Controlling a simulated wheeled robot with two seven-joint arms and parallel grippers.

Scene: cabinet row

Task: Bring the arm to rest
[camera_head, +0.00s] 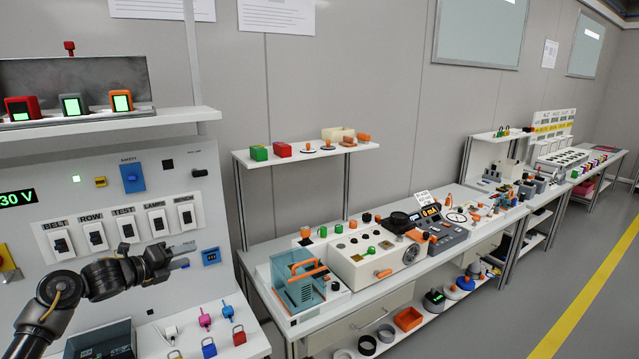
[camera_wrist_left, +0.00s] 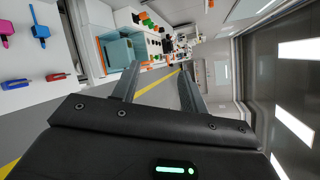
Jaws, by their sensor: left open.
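My left arm comes in from the lower left in the head view. My left gripper (camera_head: 181,256) is in front of the grey switch panel, below the row of labelled switches (camera_head: 126,229). Its fingers point right and are open with nothing between them. The left wrist view shows the two dark fingers (camera_wrist_left: 158,88) spread apart, with empty space between the tips. The wrist is turned, so the room appears on its side there. My right gripper is not in view.
Coloured padlocks and tags (camera_head: 209,347) are on the ledge below the panel. A teal transparent box (camera_head: 297,284) stands on the bench to the right, beside a beige console (camera_head: 375,256). A shelf (camera_head: 306,153) holds small blocks. The floor at right is clear.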

